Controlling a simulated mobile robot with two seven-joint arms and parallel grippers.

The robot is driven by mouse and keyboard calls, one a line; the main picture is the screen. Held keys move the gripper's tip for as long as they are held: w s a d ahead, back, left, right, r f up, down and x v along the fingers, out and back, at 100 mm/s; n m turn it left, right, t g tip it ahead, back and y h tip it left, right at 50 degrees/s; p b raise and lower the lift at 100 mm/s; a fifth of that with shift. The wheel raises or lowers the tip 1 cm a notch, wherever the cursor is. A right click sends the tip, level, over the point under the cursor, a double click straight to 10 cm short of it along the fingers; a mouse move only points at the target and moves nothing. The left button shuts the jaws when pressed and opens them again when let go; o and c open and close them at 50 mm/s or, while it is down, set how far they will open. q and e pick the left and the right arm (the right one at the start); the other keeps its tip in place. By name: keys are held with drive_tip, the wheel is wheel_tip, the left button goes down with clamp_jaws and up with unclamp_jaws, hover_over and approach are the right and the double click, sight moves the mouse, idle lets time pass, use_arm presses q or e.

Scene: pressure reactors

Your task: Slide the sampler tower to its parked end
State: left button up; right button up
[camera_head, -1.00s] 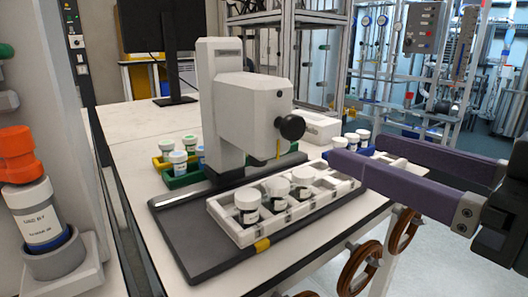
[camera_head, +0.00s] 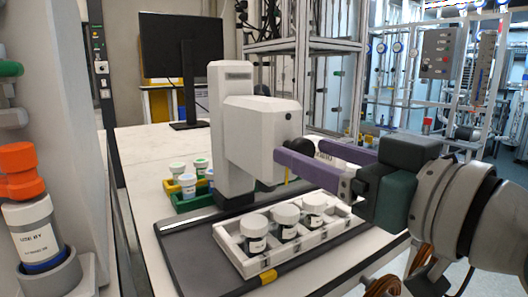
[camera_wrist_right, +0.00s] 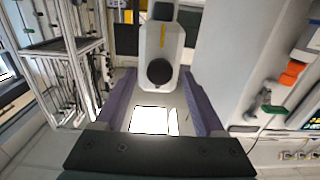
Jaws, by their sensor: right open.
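The sampler tower (camera_head: 236,130) is a white upright column with a boxy head on a dark base plate (camera_head: 180,258). A round black knob (camera_wrist_right: 160,72) sticks out from the head. In the head view, the knob is partly hidden by my right gripper (camera_head: 301,153). That gripper has two purple fingers and is open and empty. Its fingertips are at the front of the tower head, near the knob. In the right wrist view, the knob shows between the finger lines (camera_wrist_right: 158,82); I cannot tell whether either finger touches it. My left gripper is not in view.
A white tray (camera_head: 315,240) with several lidded jars is in front of the tower. Green and yellow holders (camera_head: 190,203) with small jars stand behind. A monitor (camera_head: 181,47) is at the back.

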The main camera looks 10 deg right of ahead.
clamp_jaws()
idle(0.7)
idle(0.8)
